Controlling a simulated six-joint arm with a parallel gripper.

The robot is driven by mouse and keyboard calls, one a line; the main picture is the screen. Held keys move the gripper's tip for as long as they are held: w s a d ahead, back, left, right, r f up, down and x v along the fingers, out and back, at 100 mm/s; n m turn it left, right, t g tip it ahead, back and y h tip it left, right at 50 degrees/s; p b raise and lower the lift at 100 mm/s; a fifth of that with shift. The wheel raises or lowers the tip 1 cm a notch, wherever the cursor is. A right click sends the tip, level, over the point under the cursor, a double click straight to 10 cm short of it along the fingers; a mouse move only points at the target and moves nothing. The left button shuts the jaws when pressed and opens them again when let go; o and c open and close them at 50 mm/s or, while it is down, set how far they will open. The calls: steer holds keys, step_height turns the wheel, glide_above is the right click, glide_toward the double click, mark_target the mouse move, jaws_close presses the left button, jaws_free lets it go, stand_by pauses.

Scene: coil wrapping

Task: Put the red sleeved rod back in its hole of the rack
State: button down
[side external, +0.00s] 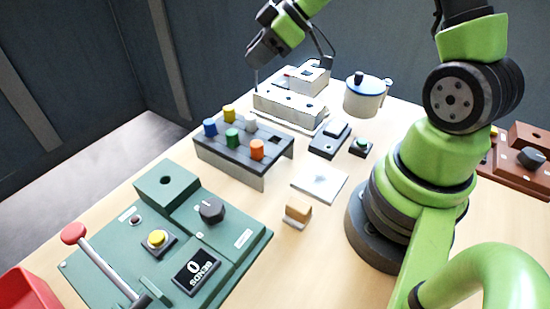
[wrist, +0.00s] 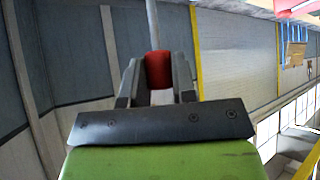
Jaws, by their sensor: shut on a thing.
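The red sleeved rod shows in the wrist view: its red sleeve (wrist: 158,70) sits between the jaws of my gripper (wrist: 157,80). Its pale thin shaft runs on beyond the jaws. In the side view my gripper (side external: 262,50) is raised at the far end of the table, and a thin shaft (side external: 256,82) hangs below it by the left end of the white block. The red sleeve cannot be made out there. The dark grey rack (side external: 215,157) holds several coloured sleeves; its right rear spot shows none. My gripper is farther back than the rack and above it.
The white stepped block (side external: 290,108) stands behind the rack. A white pot with a blue lid (side external: 366,95) and small dark devices (side external: 330,140) are to the right. A green control panel (side external: 165,240) with a red-knobbed lever (side external: 74,233) fills the front left.

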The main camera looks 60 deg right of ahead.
steer(key=s+a+f+n+g+y, duration=0.2)
steer(key=s+a+n, duration=0.2)
steer(key=s, duration=0.3)
steer(key=shift+s+f, duration=0.15)
steer(key=shift+f, duration=4.55)
